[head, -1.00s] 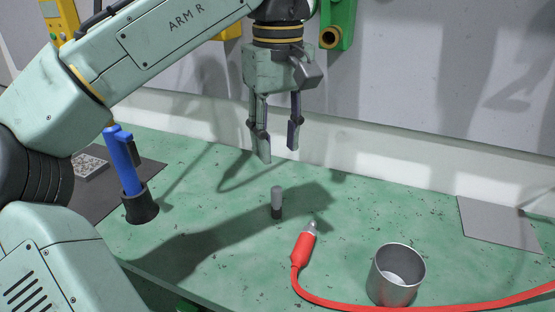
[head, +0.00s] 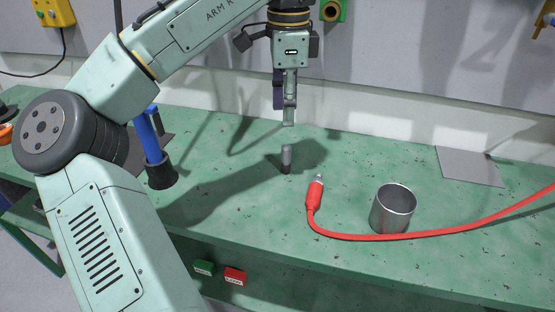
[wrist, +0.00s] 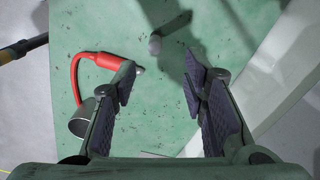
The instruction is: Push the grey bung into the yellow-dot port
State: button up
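The grey bung (head: 286,154) is a small upright cylinder with a grey top and darker lower part, standing on the green bench. It also shows in the wrist view (wrist: 155,44), beyond the fingertips and near the top centre. My gripper (head: 288,116) hangs above the bung, pointing down, apart from it. In the wrist view my gripper (wrist: 162,88) has its two dark-padded fingers spread with nothing between them. I cannot make out the yellow-dot port in any view.
A red cable with a plug (head: 315,192) and a metal cup (head: 391,212) lie right of the bung. A blue-handled tool stands in a dark holder (head: 161,174) to the left. A grey plate (head: 468,167) lies at the right. The pale wall ledge (head: 400,143) runs behind.

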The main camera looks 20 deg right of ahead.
aim_at(287, 146)
jog(key=shift+f+m, duration=0.1)
jog(key=shift+m, duration=0.4)
jog(key=shift+f, duration=0.3)
notch_tip(287, 146, down, 5)
jog(key=shift+d+r, duration=0.1)
jog(key=f, duration=0.3)
jog(key=f+p, duration=0.1)
jog(key=shift+s+f, duration=0.25)
jog(key=shift+s, duration=0.15)
jog(key=shift+f, duration=0.5)
grip_shut()
